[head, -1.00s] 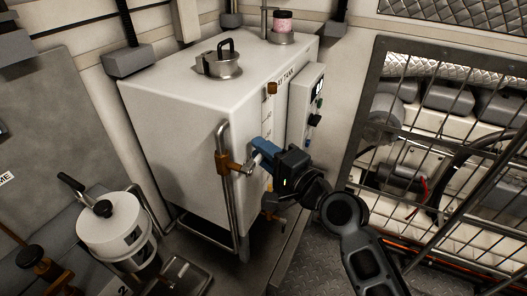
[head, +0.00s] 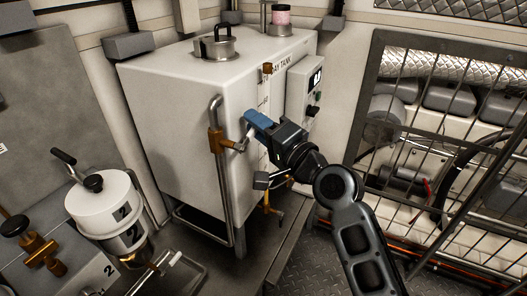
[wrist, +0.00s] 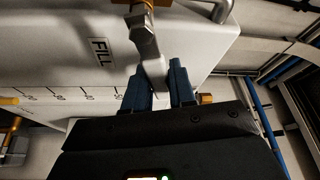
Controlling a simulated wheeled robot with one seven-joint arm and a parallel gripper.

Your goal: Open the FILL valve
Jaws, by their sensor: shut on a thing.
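The FILL valve has a brass body (head: 216,141) on the bent steel pipe at the front of the white tank (head: 160,110). Its grey metal lever (wrist: 146,45) runs from the brass down between my gripper's blue fingers in the wrist view. My gripper (head: 256,122) is shut on this lever, close to the tank's face. In the wrist view the two fingertips (wrist: 164,78) stand either side of the lever's end. The FILL label (wrist: 101,52) is on the tank beside the lever. The lever's end is partly hidden by the fingers.
A control box (head: 303,88) is on the tank's right side. A lower brass valve (head: 268,203) sits below my gripper. A steel guard pipe (head: 239,225) runs down the tank's front. A wire cage (head: 440,130) stands at right, a white canister (head: 98,196) at left.

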